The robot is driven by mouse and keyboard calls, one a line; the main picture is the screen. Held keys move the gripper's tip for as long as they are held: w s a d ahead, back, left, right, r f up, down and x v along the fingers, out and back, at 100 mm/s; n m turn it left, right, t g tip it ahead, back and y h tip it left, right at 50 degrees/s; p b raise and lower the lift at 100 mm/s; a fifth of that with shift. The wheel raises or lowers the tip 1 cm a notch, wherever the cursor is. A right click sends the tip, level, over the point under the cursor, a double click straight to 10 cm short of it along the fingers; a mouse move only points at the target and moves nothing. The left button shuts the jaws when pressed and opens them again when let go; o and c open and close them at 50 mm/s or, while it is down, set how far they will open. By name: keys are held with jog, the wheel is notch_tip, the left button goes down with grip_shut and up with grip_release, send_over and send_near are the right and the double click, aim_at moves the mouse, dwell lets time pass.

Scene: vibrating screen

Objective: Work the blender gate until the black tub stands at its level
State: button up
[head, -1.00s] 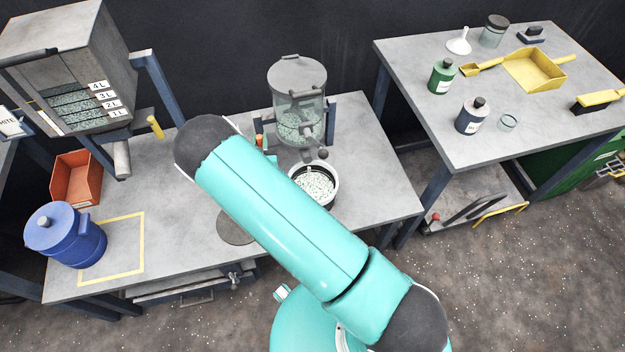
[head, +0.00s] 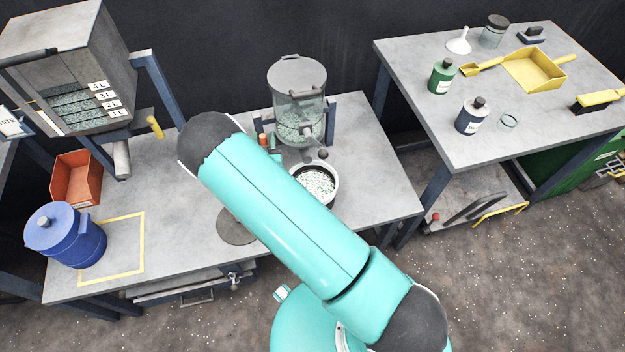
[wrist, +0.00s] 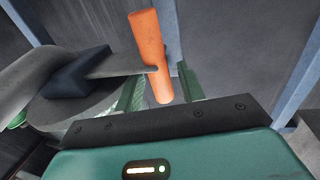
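The blender (head: 298,98) is a clear vessel with a grey lid, partly filled with pale speckled pellets, at the back of the middle bench. The black tub (head: 334,190) stands below its spout, its pellets well below the rim as far as my arm lets me see. The gate's orange handle (head: 262,140) shows just past my arm; in the wrist view the orange handle (wrist: 150,45) is joined to a grey bar. My gripper (wrist: 164,90) has its green fingers on either side of the handle's lower end, with gaps showing.
A blue lidded drum (head: 65,235) and an orange bin (head: 77,177) stand at left, near a hopper (head: 65,60) with level labels. The right table (head: 420,115) holds bottles and a yellow dustpan.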

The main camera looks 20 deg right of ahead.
jog(key=shift+s+a, duration=0.2)
jog(key=shift+s, duration=0.8)
jog(key=shift+s+a, duration=0.2)
jog(key=shift+s, duration=0.75)
jog(key=shift+s+a, duration=0.2)
jog(key=shift+s, duration=0.8)
jog(key=s+d+r+g+y, duration=0.15)
jog(key=r+g, duration=0.25)
jog(key=r, duration=0.9)
jog(key=s+d+r+g+y, duration=0.1)
jog(key=d+r+g+y, duration=0.15)
jog(key=r, duration=1.05)
jog(key=s+d+r+g, duration=0.1)
jog(key=s+d+r, duration=0.2)
jog(key=s, duration=0.6)
jog(key=s+d+r+n+g, duration=0.1)
jog(key=s+d+r+g, duration=0.1)
jog(key=s, duration=0.6)
jog(key=s+d+r+n+g, duration=0.1)
jog(key=s+d+r, duration=0.3)
jog(key=s, duration=0.5)
jog(key=shift+s+d+r+g+h, duration=0.25)
jog(key=shift+s+r+g+h, duration=0.1)
jog(key=shift+r+g, duration=0.4)
